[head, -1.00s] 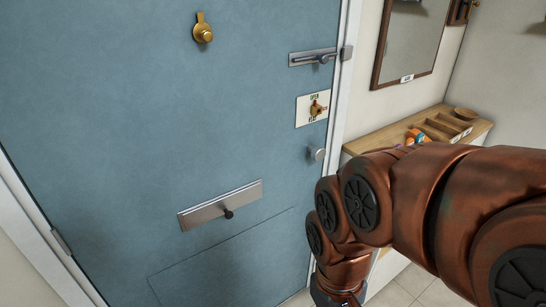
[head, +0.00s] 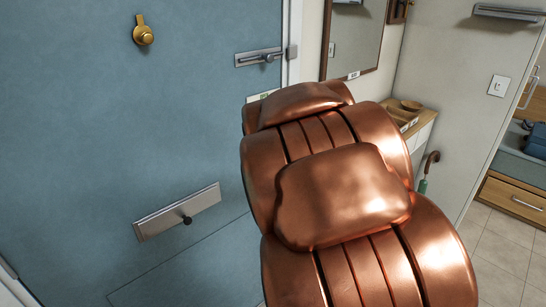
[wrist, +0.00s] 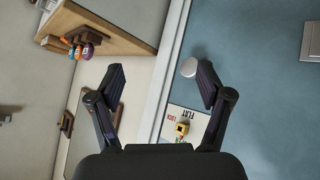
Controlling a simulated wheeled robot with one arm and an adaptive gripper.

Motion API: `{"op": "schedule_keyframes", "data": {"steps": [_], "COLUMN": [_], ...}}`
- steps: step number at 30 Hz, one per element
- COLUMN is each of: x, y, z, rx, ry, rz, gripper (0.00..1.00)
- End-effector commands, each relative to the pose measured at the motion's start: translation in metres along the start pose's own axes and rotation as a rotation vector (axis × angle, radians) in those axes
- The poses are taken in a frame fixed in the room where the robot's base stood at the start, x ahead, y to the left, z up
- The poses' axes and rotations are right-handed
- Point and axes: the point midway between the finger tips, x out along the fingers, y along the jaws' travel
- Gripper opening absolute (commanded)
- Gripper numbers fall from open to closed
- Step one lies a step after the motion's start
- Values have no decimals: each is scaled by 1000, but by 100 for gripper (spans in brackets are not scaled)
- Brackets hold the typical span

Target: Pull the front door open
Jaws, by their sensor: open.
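The blue front door (head: 90,100) fills the left of the head view and looks shut against its white frame. In the wrist view the door (wrist: 260,100) is on the right, the picture turned over. A round silver knob (wrist: 189,68) is near the door's edge, beside the right finger. My gripper (wrist: 161,80) is open, its fingers apart with nothing between them. A white lock plate with a brass turn (wrist: 183,128) lies behind the right finger. A slide bolt (head: 260,57) sits high on the door. My arm hides the knob and gripper in the head view.
The letter plate (head: 178,211) and a brass fitting (head: 143,36) are on the door. A wooden shelf (wrist: 110,28) with small coloured items is beside the frame. A mirror (head: 355,40) hangs on the wall. Tiled floor (head: 490,240) is clear at right.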

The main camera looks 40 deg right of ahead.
Motion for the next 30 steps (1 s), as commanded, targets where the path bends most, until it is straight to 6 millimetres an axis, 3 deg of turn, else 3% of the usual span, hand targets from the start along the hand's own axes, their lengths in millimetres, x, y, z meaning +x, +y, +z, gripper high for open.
{"op": "schedule_keyframes", "data": {"steps": [1,6,12,15,19,24,30], "x": [17,56,96,114,134,151,154], "y": [10,30,37,34,25,8,-9], "z": [-12,-61,-98,-107,-107,-94,-69], "rx": [5,3,-18,-25,-27,-6,48], "ry": [47,239,428,506,588,672,732], "rz": [14,5,-81,-157,-281,-484,-719], "gripper": [78,78,78,78,78,78,78]}}
